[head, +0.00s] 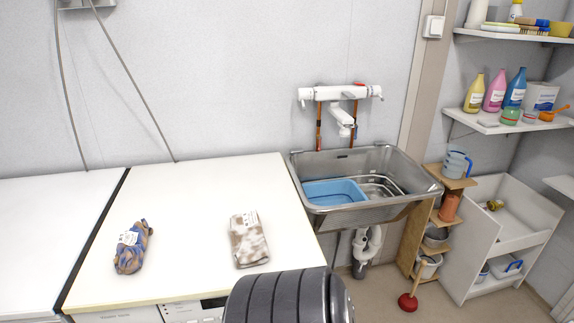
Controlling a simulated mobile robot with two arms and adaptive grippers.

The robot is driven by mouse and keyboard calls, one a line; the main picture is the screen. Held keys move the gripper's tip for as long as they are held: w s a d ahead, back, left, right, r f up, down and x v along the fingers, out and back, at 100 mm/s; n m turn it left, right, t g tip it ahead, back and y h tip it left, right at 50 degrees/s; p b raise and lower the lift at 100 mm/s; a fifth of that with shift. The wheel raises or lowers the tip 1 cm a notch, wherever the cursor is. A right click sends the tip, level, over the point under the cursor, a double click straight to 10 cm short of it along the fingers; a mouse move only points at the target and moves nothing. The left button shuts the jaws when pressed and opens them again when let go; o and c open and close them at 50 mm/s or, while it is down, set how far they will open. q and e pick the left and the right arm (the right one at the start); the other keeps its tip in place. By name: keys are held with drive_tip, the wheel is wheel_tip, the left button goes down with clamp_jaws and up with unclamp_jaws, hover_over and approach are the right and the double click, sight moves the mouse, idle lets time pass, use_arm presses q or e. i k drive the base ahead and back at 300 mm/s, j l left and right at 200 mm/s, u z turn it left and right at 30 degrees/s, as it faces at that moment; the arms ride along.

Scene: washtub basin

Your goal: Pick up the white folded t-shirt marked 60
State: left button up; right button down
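A folded white t-shirt with brown blotches (248,242) lies flat on the white worktop, left of the sink. A small white tag with dark print shows on its upper part; the print is too small to read. A crumpled blue and brown cloth (131,252) lies farther left on the same worktop and also bears a white tag I cannot read. Neither of my grippers shows in the head view.
A steel sink (417,190) holding a blue basin (334,193) adjoins the white worktop (190,222) on the right. The worktop around both cloths is clear. Shelves with bottles stand right; a red plunger (408,302) stands on the floor.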

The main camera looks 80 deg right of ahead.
sight(249, 245)
drive_tip(key=z, duration=2.3)
